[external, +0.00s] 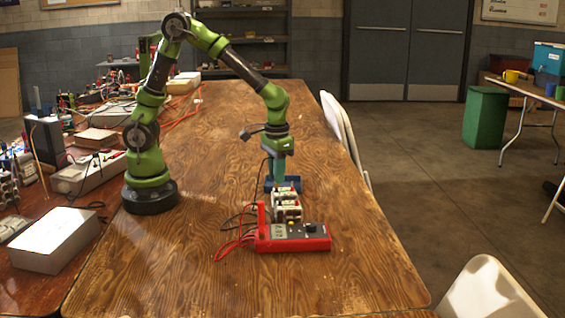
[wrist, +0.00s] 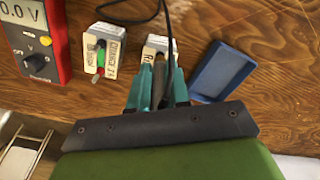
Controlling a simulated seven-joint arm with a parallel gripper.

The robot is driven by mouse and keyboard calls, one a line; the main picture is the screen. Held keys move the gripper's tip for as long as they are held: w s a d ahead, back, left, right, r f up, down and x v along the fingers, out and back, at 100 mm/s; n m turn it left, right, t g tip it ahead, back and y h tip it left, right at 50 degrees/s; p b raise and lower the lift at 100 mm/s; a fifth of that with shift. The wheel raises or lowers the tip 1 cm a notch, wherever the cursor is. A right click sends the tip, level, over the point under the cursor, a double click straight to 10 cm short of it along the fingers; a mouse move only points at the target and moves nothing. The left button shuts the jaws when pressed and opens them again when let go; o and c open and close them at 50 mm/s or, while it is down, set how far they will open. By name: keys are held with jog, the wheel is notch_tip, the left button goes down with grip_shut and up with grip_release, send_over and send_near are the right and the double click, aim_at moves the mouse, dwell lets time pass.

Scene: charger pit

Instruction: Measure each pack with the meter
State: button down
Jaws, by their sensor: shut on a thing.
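My gripper (wrist: 158,88) has teal fingers, shut on a dark probe with a black cable (wrist: 168,35). It points down over the far pack (wrist: 153,46), whose lower part is hidden by the fingers; I cannot tell whether the probe touches it. Another pale, labelled pack (wrist: 112,57) stands beside it, with green and red parts on its face. In the external view my gripper (external: 276,178) is just behind the packs (external: 287,211). The red meter (external: 292,238) lies in front of them; in the wrist view its display (wrist: 16,12) appears to read 0.0 V.
A blue tray (wrist: 222,72) lies beside the far pack, also visible behind the packs in the external view (external: 295,183). Red and black leads (external: 232,243) loop left of the meter. The wooden table (external: 340,280) is clear in front. White chairs (external: 485,290) stand along its right side.

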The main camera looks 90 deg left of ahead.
jog(key=c, duration=1)
grip_release()
jog(key=shift+o, duration=0.3)
jog(key=shift+o, duration=1.3)
jog(key=shift+r, duration=0.1)
jog(key=shift+r, duration=3.7)
